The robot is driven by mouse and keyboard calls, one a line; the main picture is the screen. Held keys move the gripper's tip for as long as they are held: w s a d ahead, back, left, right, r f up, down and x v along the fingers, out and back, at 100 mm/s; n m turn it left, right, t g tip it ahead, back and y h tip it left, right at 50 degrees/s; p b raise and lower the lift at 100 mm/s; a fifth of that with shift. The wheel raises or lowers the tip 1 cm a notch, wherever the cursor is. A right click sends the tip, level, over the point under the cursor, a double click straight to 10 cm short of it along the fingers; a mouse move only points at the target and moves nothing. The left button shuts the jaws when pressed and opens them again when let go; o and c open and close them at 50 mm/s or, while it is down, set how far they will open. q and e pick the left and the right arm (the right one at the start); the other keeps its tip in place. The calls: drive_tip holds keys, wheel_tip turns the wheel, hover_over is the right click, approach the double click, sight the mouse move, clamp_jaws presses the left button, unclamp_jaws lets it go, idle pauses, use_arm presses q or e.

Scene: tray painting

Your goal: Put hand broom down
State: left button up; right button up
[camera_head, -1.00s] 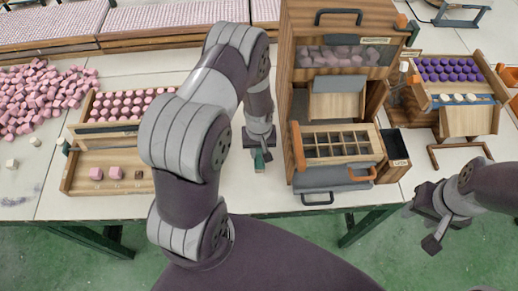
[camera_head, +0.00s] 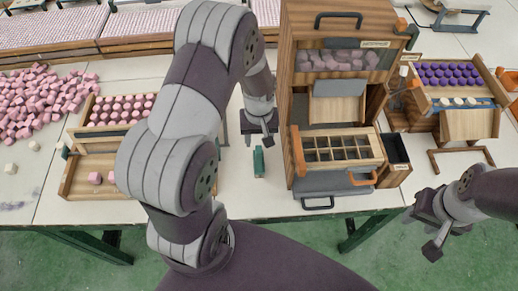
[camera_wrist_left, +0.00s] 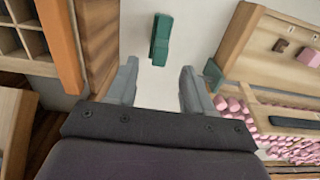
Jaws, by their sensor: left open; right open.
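The hand broom, a small dark green block-like piece (camera_head: 259,162), lies on the white table between the pink tray and the wooden cabinet. It also shows in the left wrist view (camera_wrist_left: 160,39), lying on the table ahead of my fingers. My left gripper (camera_head: 259,138) is just behind it in the head view, open and empty. In the left wrist view its two fingers (camera_wrist_left: 157,88) are spread, with bare table between them and the broom beyond the fingertips. My right gripper (camera_head: 427,226) is open and empty, off the front edge of the table at the right.
The wooden cabinet (camera_head: 296,100) with a compartment tray (camera_head: 335,148) stands close to the right of the broom. The pink-block tray (camera_head: 72,180) is at the left, partly behind my left arm. A purple-block tray (camera_head: 450,95) is at the right.

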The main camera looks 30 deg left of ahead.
use_arm(q)
drive_tip(key=s+d+r+m+t, duration=0.1)
drive_tip(key=s+d+r+m, duration=0.4)
drive_tip(key=s+r, duration=0.3)
wheel_tip(320, 180, up, 3)
drive_tip(key=shift+s+d+r+m, duration=0.15)
drive_tip(key=shift+s+m, duration=0.2)
drive_tip(key=shift+m, duration=0.45)
drive_tip(key=shift+s, duration=0.15)
